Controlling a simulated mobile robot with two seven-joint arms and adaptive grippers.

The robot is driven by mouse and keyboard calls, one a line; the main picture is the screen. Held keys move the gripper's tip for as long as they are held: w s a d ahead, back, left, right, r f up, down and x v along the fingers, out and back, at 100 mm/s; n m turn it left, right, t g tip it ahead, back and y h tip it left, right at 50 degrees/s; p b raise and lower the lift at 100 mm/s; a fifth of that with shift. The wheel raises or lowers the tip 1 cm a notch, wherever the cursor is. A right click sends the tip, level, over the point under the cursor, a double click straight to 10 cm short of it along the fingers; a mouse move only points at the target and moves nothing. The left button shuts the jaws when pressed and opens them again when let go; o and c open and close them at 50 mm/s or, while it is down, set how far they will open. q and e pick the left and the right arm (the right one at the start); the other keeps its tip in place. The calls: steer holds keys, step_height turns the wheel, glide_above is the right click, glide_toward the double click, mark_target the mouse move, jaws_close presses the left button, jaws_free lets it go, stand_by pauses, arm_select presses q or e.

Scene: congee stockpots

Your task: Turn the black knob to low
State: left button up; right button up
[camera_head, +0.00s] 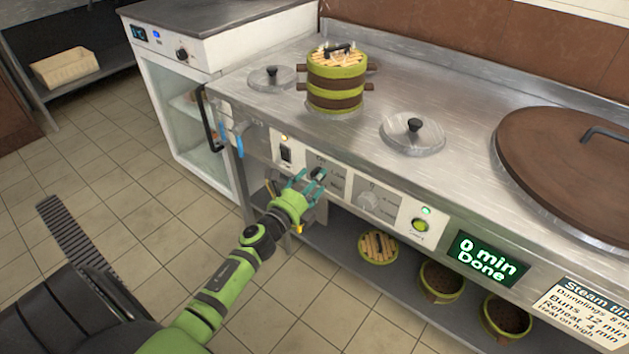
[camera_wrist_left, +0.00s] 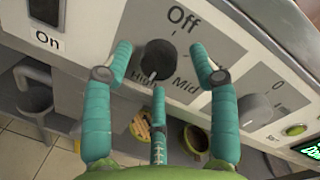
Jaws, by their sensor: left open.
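The black knob (camera_wrist_left: 156,62) is on the stove's front panel, with a printed plate reading "Off" above it and "High" and "Mid" below it. No "Low" label is readable. In the head view the knob (camera_head: 319,174) is partly covered by my fingers. My left gripper (camera_wrist_left: 163,66) is open, with teal fingers to the left, right and below the knob, apparently apart from it. My right gripper is not in view.
A grey dial (camera_head: 369,202) and a green button (camera_head: 420,225) are to the right on the panel, beside a screen reading "0 min Done" (camera_head: 487,259). A switch marked "On" (camera_head: 286,154) is to the left. Steamer baskets (camera_head: 337,78) stand on the stove top.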

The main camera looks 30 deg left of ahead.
arm_select(q)
steer(key=shift+w, duration=0.35)
steer(key=c, duration=1.1)
